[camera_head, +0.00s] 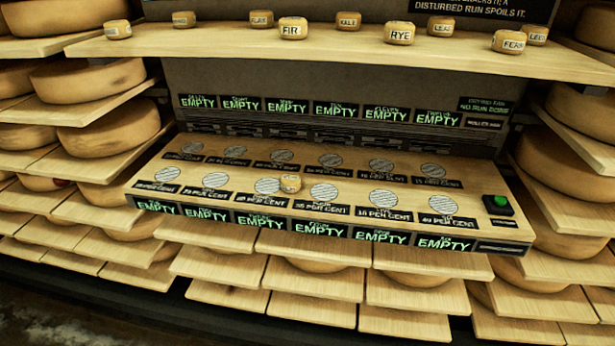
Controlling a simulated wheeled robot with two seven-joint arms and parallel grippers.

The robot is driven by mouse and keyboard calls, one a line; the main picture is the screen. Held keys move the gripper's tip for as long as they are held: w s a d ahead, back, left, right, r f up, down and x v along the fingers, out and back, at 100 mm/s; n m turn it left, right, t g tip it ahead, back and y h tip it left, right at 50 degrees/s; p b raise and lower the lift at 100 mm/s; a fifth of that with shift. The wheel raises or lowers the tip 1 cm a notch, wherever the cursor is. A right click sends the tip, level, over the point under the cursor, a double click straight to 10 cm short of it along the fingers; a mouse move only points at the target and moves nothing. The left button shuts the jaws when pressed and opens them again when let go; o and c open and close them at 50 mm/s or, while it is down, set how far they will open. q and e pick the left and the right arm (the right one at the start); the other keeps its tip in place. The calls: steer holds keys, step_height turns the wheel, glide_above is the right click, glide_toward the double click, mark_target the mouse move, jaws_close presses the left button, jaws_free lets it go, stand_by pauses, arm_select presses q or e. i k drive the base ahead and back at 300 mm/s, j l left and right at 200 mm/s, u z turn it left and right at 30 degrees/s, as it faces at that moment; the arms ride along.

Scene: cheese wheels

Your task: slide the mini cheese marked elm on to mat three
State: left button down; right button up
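No cheese on the upper shelf is readable as elm. Neither of my grippers is in view.
The bench (467,212) has two rows of grey mats, the others bare, with EMPTY displays. A green button (498,203) sits at its right end. Several mini cheeses, including FIR (293,28) and RYE (400,32), stand on the shelf (250,40) above. Large cheese wheels fill side racks.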

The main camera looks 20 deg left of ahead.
mark_target(290, 183)
steer(key=j+z, duration=0.35)
steer(key=j, duration=0.25)
steer(key=j+z, duration=0.3)
steer(key=j, duration=0.35)
steer(key=j+z, duration=0.35)
steer(key=j, duration=0.3)
steer(key=k+j+z, duration=0.3)
steer(key=j, duration=0.25)
steer(key=i+j, duration=0.05)
steer(key=i, duration=0.05)
